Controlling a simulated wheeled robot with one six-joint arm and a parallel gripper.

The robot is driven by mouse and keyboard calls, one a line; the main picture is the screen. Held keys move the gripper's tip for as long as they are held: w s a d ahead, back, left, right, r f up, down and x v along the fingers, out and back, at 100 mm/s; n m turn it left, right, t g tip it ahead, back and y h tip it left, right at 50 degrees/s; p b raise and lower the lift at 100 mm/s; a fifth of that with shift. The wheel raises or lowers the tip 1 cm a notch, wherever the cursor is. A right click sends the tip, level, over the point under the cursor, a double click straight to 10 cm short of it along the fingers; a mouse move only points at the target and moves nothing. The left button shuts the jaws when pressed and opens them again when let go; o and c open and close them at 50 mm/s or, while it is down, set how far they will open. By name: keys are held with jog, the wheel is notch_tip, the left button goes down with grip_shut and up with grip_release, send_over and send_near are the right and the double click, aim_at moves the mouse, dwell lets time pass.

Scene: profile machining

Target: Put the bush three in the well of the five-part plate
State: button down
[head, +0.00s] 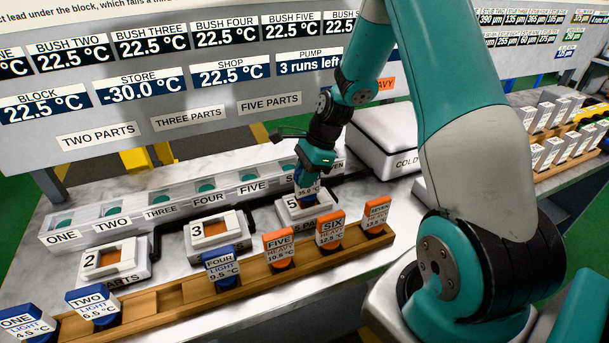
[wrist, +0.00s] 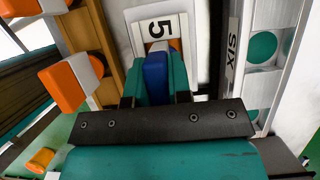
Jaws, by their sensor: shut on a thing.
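Bush three (head: 307,188) is a blue-capped block with a small white label, held upright at the five-part plate. The label's name is too small to read; the rack place between TWO and FOUR is empty. The five-part plate (head: 289,210) is white, marked 5. My gripper (head: 306,178) points down over the plate, shut on the blue bush. In the wrist view the blue cap (wrist: 155,75) sits between my teal fingers, over the plate's orange well beside the 5 mark (wrist: 158,27). The bush's lower end is hidden, so I cannot tell how deep it sits.
A wooden rack (head: 190,292) in front holds blue LIGHT and orange HEAVY bushes. Plates marked 2 (head: 120,270) and 3 (head: 232,240) stand left with empty orange wells. A white cold box (head: 385,140) is at the right.

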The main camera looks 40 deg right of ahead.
jog(key=shift+f, duration=0.15)
jog(key=c, duration=1.1)
grip_release()
jog(key=shift+o, duration=0.2)
